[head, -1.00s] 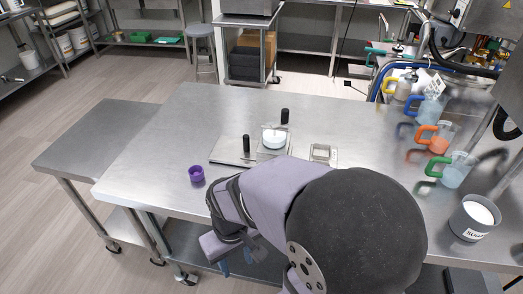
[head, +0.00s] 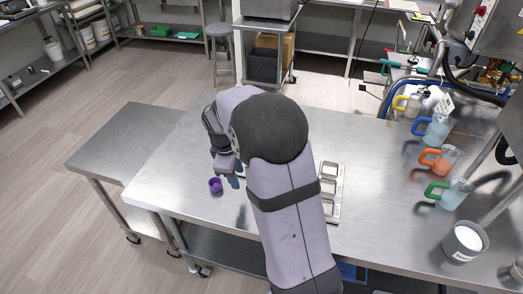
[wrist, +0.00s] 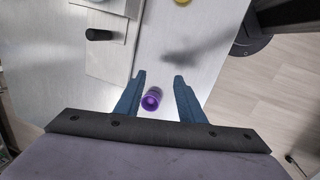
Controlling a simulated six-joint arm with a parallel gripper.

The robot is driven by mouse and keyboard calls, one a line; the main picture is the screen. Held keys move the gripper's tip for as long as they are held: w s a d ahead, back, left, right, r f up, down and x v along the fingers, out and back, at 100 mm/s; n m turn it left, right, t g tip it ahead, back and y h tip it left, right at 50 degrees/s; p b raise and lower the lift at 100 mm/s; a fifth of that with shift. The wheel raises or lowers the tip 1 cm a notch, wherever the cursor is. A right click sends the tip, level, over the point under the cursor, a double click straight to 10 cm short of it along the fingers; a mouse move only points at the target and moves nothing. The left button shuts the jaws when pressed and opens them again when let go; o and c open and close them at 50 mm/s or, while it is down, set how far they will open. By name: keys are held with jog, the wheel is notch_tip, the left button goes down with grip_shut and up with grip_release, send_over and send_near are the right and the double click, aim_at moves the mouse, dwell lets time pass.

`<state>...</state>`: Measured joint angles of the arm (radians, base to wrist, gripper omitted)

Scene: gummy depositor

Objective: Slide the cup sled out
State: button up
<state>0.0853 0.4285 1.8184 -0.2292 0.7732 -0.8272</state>
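My gripper is open and empty in the wrist view (wrist: 159,78); in the head view its blue fingers (head: 235,181) show just right of a small purple cup (head: 215,185). In the wrist view the purple cup (wrist: 152,99) appears between the fingers, apart from both. A flat metal plate with a black knob handle (wrist: 100,35) lies at the upper left of the wrist view. It may be the cup sled; I cannot tell for sure. My arm hides this plate in the head view. A metal strip with square openings (head: 331,192) shows right of my arm.
The steel table (head: 380,180) is clear between the strip and the jugs. Several jugs with coloured handles, such as an orange one (head: 437,160), stand along the right. A white-filled bucket (head: 465,241) is at the front right. A lower side table (head: 125,140) stands at the left.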

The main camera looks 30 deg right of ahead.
jog(key=w+d+r+n+g+h, duration=0.1)
jog(key=w+d+r+n+h, duration=0.15)
jog(key=w+d+n, duration=0.65)
jog(key=shift+m, duration=0.6)
jog(key=shift+s+d+p+x, duration=0.2)
jog(key=shift+p+x, duration=0.2)
jog(key=shift+x, duration=1)
jog(key=shift+s+d+p+x, duration=0.15)
jog(key=shift+p+x, duration=0.3)
jog(key=shift+x, duration=0.95)
jog(key=shift+s+d+p+x, duration=0.1)
jog(key=shift+s+p+x, duration=0.25)
jog(key=shift+x, duration=1.1)
jog(key=shift+w+r, duration=0.1)
jog(key=shift+r, duration=0.05)
jog(key=shift+a, duration=0.1)
grip_shut()
